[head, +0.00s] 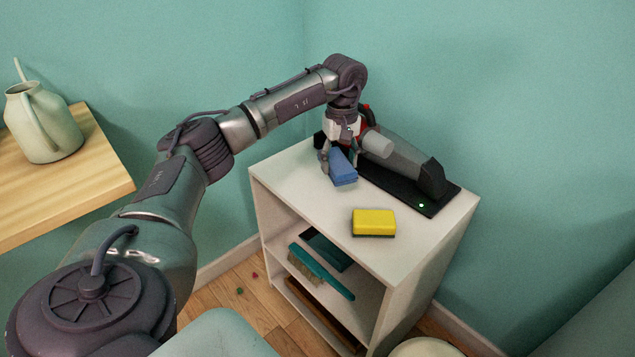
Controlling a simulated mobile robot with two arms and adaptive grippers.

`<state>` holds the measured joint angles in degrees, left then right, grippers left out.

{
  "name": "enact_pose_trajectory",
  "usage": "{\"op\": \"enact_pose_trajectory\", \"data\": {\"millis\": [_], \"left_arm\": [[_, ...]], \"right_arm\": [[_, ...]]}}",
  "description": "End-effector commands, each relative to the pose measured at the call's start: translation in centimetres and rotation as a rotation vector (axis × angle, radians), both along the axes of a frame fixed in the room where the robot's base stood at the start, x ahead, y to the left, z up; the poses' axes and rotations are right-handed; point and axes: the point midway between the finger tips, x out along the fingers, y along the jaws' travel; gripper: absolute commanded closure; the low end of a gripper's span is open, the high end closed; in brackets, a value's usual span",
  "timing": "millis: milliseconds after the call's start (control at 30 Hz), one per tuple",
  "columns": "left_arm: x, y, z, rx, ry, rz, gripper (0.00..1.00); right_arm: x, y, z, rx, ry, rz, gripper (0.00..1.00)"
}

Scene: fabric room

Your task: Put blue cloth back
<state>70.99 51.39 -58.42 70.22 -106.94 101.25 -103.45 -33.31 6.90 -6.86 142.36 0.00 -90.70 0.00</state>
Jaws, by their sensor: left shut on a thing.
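The blue cloth (343,174) is a folded block at the back left part of the white shelf unit's top (310,192). My left gripper (339,158) comes down from above and is shut on the cloth. The fingers hide part of it. I cannot tell whether the cloth touches the top or is held just above it. My right gripper is not in view.
A grey handheld vacuum (403,158) lies on a black dock (437,208) close right of the cloth. A yellow sponge (374,220) sits near the front edge. A teal brush (322,272) lies on the shelf below. A watering can (45,125) stands on a wooden table (85,165).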

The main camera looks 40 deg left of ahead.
Motion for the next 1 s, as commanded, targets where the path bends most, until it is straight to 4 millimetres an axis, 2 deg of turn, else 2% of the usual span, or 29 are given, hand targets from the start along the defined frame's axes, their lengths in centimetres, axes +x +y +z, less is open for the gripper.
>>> {"op": "enact_pose_trajectory", "data": {"millis": [33,100,300,400,533,667,1000], "left_arm": [[-0.6,1.2,-1.0,0.001,0.000,0.005,0.75],[-1.1,2.5,-1.8,0.000,0.001,0.004,0.75],[-2.0,4.6,-3.1,0.000,-0.001,-0.001,0.75],[-2.1,4.9,-3.7,0.000,0.000,-0.002,0.75],[-2.2,4.8,-5.9,0.000,0.001,-0.002,0.75],[-2.1,4.9,-7.0,-0.001,0.000,-0.002,0.75],[-2.1,4.8,-7.2,0.000,-0.001,-0.002,0.75]], "right_arm": [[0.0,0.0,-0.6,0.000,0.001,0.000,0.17],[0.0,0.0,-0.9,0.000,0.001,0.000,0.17],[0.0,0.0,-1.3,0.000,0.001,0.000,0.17],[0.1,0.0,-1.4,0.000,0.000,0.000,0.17],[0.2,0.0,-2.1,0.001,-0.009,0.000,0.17],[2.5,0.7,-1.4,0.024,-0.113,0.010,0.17],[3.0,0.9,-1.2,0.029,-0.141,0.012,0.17]]}}
